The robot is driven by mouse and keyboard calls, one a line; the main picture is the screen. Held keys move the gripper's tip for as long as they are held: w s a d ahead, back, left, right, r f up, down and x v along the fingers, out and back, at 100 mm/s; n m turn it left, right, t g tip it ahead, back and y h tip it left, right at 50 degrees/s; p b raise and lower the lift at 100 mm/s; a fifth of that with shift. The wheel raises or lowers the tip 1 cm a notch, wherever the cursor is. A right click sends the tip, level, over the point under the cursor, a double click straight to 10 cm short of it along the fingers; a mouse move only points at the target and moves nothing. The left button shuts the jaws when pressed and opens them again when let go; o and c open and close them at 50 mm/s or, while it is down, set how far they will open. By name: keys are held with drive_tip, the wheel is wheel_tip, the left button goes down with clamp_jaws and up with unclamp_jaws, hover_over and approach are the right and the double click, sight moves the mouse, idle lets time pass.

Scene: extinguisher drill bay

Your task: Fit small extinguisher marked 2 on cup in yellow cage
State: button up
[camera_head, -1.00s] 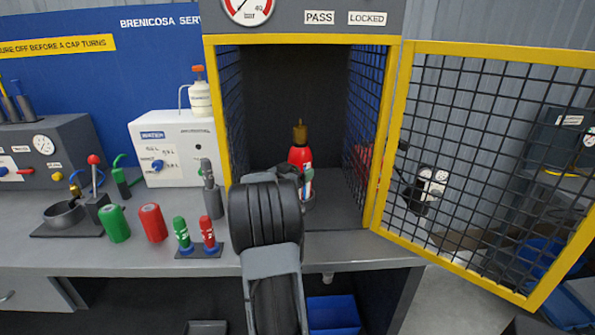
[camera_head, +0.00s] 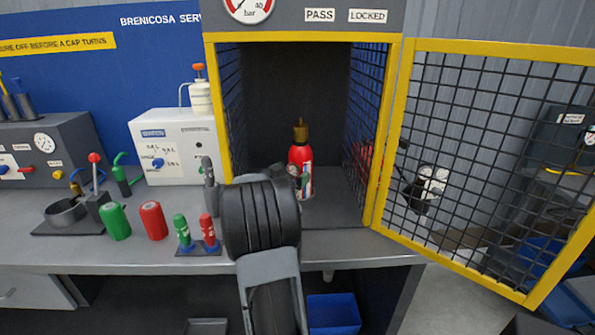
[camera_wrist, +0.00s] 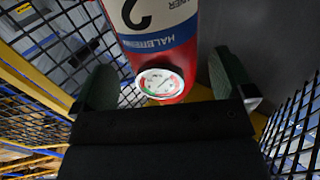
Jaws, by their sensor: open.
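The small red extinguisher (camera_head: 300,156) with a brass top stands upright inside the yellow cage (camera_head: 395,130). In the wrist view the extinguisher (camera_wrist: 160,45) shows a white label with a dark numeral that reads like a 2, and a round gauge. My gripper (camera_wrist: 166,86) is open, with one finger on each side of the extinguisher's gauge end and a visible gap on each side. In the head view my arm hides most of the gripper and the extinguisher's foot. The cup under it is hidden, so I cannot tell how it is seated.
The mesh door (camera_head: 490,170) stands open to the right. A green cylinder (camera_head: 114,221), a red cylinder (camera_head: 153,220) and a stand (camera_head: 198,248) with small green and red bottles are on the bench left of my arm. A white box (camera_head: 178,150) stands behind them.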

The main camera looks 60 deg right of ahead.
drive_tip(key=a, duration=1)
drive_tip(key=shift+w+r, duration=0.15)
drive_tip(key=shift+w, duration=0.3)
drive_tip(key=shift+s, duration=0.15)
